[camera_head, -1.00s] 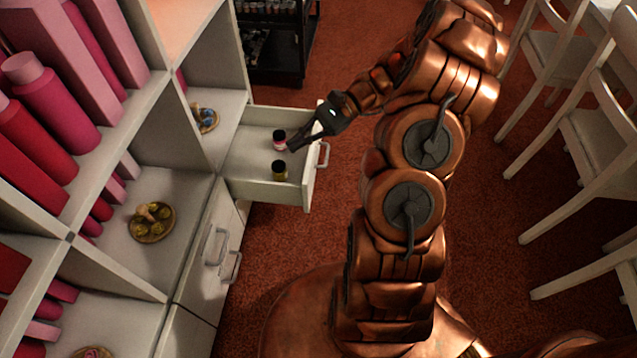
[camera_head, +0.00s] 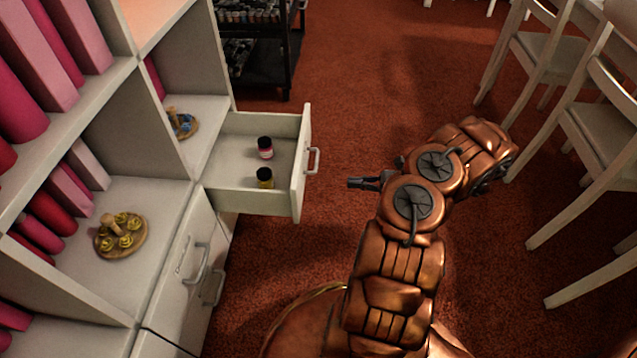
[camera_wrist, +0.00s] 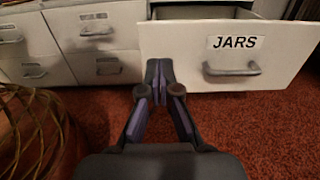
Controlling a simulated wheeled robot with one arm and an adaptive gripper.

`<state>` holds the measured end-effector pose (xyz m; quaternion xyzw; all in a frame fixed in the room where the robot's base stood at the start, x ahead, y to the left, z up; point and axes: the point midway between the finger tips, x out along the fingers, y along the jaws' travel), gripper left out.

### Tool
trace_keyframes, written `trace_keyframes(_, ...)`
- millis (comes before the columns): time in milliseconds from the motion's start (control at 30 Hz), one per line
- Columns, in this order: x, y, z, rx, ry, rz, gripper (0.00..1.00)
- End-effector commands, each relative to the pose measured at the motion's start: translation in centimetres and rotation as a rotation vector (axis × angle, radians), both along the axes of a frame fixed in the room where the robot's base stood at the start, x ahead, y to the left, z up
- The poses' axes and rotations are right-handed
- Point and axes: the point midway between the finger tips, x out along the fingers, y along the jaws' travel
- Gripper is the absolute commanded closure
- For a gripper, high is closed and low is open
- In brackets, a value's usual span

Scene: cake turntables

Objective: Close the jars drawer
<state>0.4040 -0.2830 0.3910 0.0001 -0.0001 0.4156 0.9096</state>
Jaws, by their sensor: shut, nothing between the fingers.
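The jars drawer (camera_head: 302,165) is pulled out from the white cabinet in the head view. Its front, labelled JARS, faces me in the wrist view (camera_wrist: 275,50), with a metal handle (camera_wrist: 231,70). In the wrist view my gripper (camera_wrist: 158,95) is shut and empty, pointing near the lower left edge of the drawer front.
Closed drawers (camera_wrist: 95,45) with handles lie left of it in the wrist view. Shelves above hold pink and red boxes and a wooden plate (camera_head: 121,236) of yellow pieces. A dark rack (camera_head: 262,50) stands behind.

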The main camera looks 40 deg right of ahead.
Motion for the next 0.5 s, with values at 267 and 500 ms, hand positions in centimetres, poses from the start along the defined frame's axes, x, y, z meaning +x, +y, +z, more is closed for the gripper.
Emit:
trace_keyframes(267,1.8,2.1,-0.1,0.004,-0.001,0.001,1.00)
trace_keyframes(500,4.5,5.3,-0.2,0.003,-0.003,0.003,1.00)
